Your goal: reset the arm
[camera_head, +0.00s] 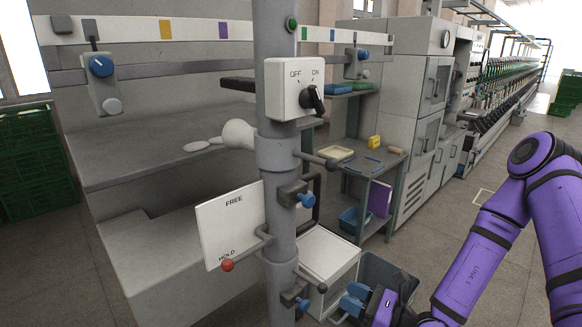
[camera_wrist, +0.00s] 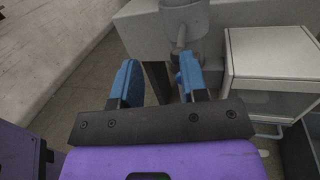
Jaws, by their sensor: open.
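My gripper (camera_head: 352,299) is at the lower middle of the head view, right of the foot of the grey post (camera_head: 277,170). In the wrist view its two blue fingers (camera_wrist: 158,80) are apart, with nothing between them. My purple arm (camera_head: 480,245) reaches in from the right. A short lever with a red knob (camera_head: 227,265) comes off the post. The knob is at the lower edge of a white plate (camera_head: 231,226) marked FREE above and HOLD below, by HOLD. Higher up, a white switch box (camera_head: 291,85) has a black knob turned toward ON.
A white box (camera_head: 329,262) and a dark grey bin (camera_head: 388,272) stand close to my gripper. Blue-knobbed clamps (camera_head: 305,199) stick out from the post. A shelf unit (camera_head: 372,165) and a long machine (camera_head: 480,85) stand behind. The floor at right is open.

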